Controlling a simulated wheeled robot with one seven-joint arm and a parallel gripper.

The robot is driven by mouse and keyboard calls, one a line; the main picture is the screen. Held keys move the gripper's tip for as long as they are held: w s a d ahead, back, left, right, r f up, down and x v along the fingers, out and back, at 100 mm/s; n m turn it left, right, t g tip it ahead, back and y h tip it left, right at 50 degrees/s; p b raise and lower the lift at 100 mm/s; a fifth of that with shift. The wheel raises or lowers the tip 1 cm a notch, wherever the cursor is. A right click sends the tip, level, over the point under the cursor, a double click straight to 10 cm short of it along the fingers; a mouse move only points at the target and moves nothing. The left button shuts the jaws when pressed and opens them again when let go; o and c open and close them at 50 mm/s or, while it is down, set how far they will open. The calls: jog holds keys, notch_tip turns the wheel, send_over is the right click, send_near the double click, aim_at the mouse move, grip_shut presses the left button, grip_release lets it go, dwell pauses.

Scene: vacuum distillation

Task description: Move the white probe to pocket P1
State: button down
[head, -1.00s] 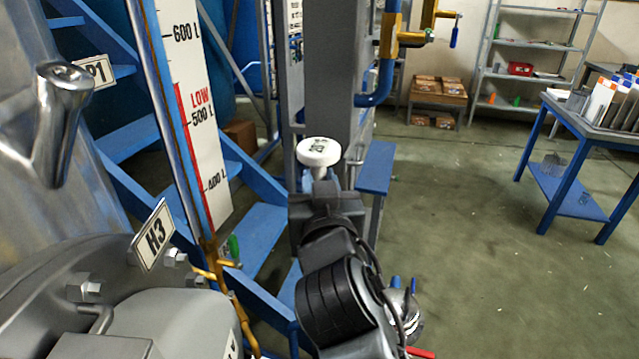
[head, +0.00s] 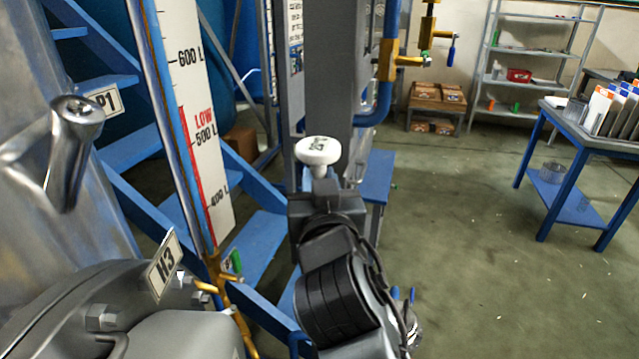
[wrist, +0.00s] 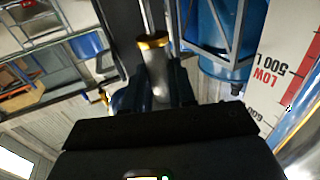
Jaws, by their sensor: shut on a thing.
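The white probe's round cap (head: 318,151), with dark lettering on top, stands above my gripper (head: 320,192) in the middle of the head view. My gripper is shut on the probe below the cap. In the wrist view, a metal body with a brass ring (wrist: 153,42) and a thin rod lies between the fingers. Pocket P1 appears to be the slanted shiny metal tube (head: 70,150) on the tank at the left, its mouth facing up. The P1 tag (head: 104,101) is beside it. The probe is well apart from the tube, to its right.
A flange with an H3 tag (head: 165,264) is at lower left. A level scale (head: 195,110) and blue stairs (head: 130,150) stand between the tube and my arm. A grey post (head: 330,70) rises behind the probe. Open floor (head: 470,240) lies to the right.

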jog(key=shift+r, duration=0.45)
jog(key=shift+s+r+p, duration=0.35)
jog(key=shift+s+r, duration=0.15)
jog(key=shift+s, duration=0.5)
jog(key=shift+s+r+p, duration=0.35)
jog(key=shift+s+r, duration=0.1)
jog(key=shift+s, duration=0.55)
jog(key=shift+s+r+p, duration=0.35)
jog(key=shift+s+r, duration=0.15)
jog(key=shift+s, duration=0.5)
jog(key=shift+w+a+r, duration=0.15)
jog(key=shift+a+r, duration=0.05)
jog(key=shift+r, duration=0.15)
notch_tip(320, 180, up, 21)
jog(key=n+y+b, duration=0.3)
jog(key=n+y, duration=0.3)
jog(key=y, duration=0.9)
send_over(317, 161)
jog(key=s+a, duration=0.8)
jog(key=s+a+r+n+g+y+b, duration=0.1)
jog(key=s+r+g+y, duration=0.2)
jog(key=s+r+y, duration=0.1)
notch_tip(317, 161, up, 2)
jog(key=shift+s+r+g+y, duration=0.1)
jog(key=shift+s+g+y, duration=0.2)
jog(key=shift+s+y, duration=0.15)
